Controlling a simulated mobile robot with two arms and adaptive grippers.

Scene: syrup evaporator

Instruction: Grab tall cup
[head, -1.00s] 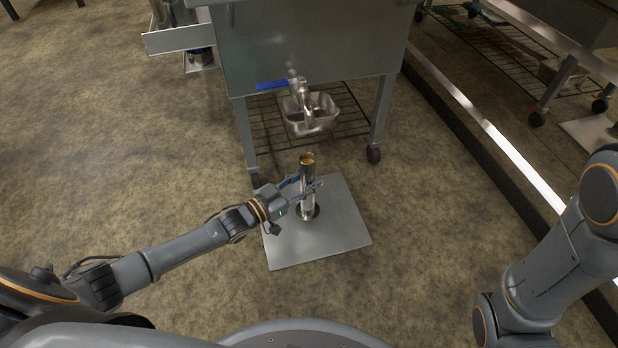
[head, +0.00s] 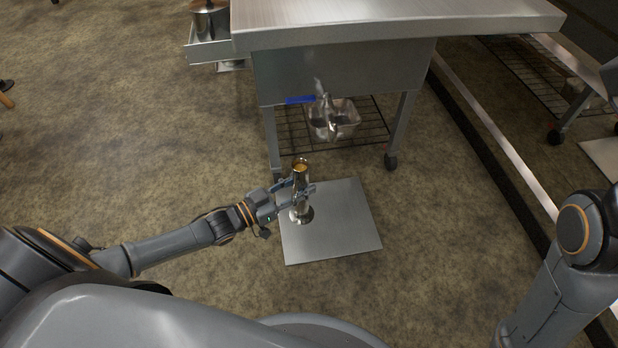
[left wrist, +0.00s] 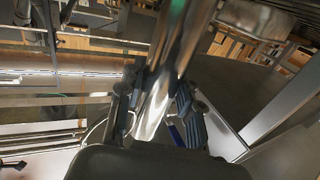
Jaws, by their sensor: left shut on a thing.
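The tall cup (head: 300,177) is a shiny, slim metal cylinder with a wider foot and an amber content at its top. It stands upright in the head view, over the left part of a square metal plate (head: 345,235). My left gripper (head: 302,190) is shut on the cup around its middle. In the left wrist view the cup (left wrist: 165,100) runs between the two fingers of the left gripper (left wrist: 158,115). Whether the cup's foot touches the plate I cannot tell. My right arm shows at the right edge, but its gripper is out of view.
A steel evaporator (head: 345,75) on wheeled legs stands behind the plate. Its tap has a blue handle (head: 299,100) and sits above a metal pan (head: 347,120) on a wire shelf. A pot (head: 210,22) stands at the upper left.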

